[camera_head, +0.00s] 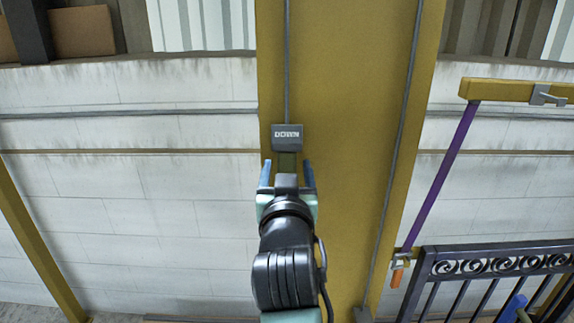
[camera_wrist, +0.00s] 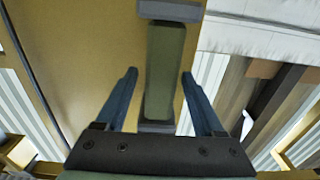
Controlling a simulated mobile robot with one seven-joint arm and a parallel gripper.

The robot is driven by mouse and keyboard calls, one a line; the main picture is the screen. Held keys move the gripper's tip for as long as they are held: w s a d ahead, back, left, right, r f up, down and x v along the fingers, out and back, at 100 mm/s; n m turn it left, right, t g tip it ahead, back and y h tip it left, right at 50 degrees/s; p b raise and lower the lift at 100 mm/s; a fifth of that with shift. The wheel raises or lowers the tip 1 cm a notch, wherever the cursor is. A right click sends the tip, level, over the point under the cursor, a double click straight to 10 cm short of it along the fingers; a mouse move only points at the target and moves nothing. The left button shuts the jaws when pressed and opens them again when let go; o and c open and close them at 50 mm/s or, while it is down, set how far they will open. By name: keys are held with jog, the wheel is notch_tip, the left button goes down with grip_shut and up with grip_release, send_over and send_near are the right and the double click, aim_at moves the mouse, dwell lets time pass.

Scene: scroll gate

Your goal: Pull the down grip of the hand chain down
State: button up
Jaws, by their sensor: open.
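The down grip (camera_head: 287,158) is an olive-green bar below a grey block marked DOWN (camera_head: 287,136), in front of the yellow column. In the wrist view the grip (camera_wrist: 165,72) is a long green bar with grey end caps, running between my fingers. My gripper (camera_head: 287,164) is open, with one blue finger on each side of the grip. In the wrist view my gripper (camera_wrist: 160,74) shows a gap between each finger and the bar. The lower part of the grip is hidden behind my gripper in the head view.
The yellow column (camera_head: 347,130) stands right behind the grip. A thin grey line (camera_head: 287,60) rises from the DOWN block, and another grey line (camera_head: 402,115) runs along the column's right side. A purple bar (camera_head: 440,178) and a black ornate gate (camera_head: 490,265) are at the right.

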grip_shut()
dwell(0.4)
dwell(1.1)
